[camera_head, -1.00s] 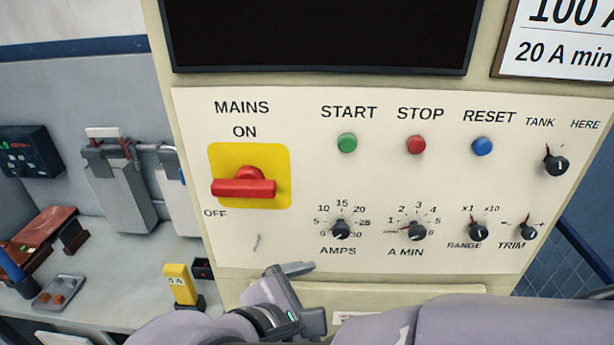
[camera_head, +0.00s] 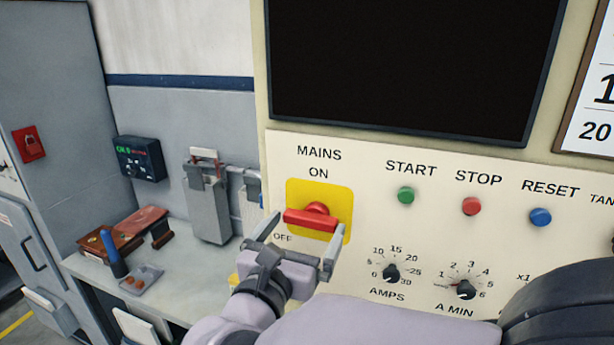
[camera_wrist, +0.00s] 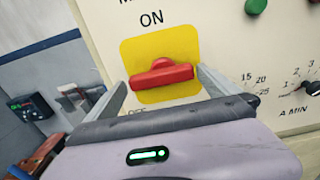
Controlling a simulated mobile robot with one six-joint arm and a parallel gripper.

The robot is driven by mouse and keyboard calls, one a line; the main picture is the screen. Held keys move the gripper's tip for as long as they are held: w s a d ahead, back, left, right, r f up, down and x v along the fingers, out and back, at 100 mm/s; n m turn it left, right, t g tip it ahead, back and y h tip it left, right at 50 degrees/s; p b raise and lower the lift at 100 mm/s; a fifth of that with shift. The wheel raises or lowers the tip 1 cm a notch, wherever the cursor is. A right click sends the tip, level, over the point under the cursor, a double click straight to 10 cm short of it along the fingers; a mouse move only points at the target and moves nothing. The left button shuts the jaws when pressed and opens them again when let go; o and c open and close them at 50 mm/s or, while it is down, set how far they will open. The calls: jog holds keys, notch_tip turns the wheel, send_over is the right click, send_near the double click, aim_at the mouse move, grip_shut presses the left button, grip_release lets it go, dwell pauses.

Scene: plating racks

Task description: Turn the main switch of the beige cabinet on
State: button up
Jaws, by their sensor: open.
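The beige cabinet (camera_head: 375,150) fills the right of the head view. Its main switch (camera_head: 311,218) is a red rotary handle on a yellow plate (camera_head: 341,196), under the words MAINS and ON, with OFF at its lower left. The handle lies roughly horizontal, pointing toward the OFF side. In the wrist view the red handle (camera_wrist: 161,76) shows between the two fingers. My gripper (camera_head: 302,238) is open in front of the switch, one finger on each side of the handle. I cannot tell whether the fingers touch it. Nothing is held.
Green, red and blue buttons (camera_head: 471,206) and small black knobs (camera_head: 390,273) sit to the right of the switch. A dark screen (camera_head: 405,65) is above. A grey bench (camera_head: 185,262) at left bears a tray (camera_head: 139,282) and other items.

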jog(key=shift+w+d, duration=0.25)
jog(key=shift+w, duration=0.35)
jog(key=c, duration=1.1)
